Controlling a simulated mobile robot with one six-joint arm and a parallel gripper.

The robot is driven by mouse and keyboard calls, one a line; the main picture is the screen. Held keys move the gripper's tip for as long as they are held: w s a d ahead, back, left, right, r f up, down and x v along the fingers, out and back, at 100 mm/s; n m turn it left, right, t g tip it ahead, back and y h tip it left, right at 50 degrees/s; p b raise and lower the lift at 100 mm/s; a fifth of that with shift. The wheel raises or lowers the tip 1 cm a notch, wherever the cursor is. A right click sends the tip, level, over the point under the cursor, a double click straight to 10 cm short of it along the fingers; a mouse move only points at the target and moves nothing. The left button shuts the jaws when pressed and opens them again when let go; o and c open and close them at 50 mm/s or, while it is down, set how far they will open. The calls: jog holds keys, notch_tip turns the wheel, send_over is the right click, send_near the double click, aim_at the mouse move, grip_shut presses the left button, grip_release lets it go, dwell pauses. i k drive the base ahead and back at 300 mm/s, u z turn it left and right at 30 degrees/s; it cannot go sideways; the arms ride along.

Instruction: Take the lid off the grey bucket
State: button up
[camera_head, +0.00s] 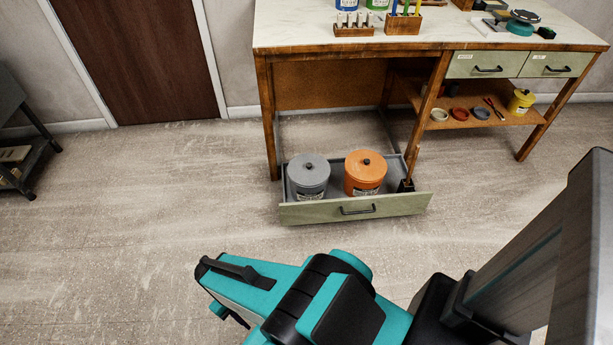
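The grey bucket (308,187) stands upright in an open low drawer (325,212) under the workbench. Its grey lid (309,169), with a small black knob on top, sits on the bucket. My teal and black arm reaches in from the lower right, in front of the drawer. My gripper (222,312) seems to be at the arm's left end, over the floor and apart from the bucket. Its fingers are mostly hidden, so I cannot tell whether it is open or shut.
An orange lidded bucket (365,177) stands right of the grey one, in the same drawer. A dark container (406,185) is at the drawer's right end. The workbench top (290,25) overhangs behind. The floor (160,220) to the left is clear.

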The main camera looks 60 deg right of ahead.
aim_at(306, 169)
jog(key=z, duration=0.05)
jog(key=i, duration=0.95)
jog(key=u, duration=0.05)
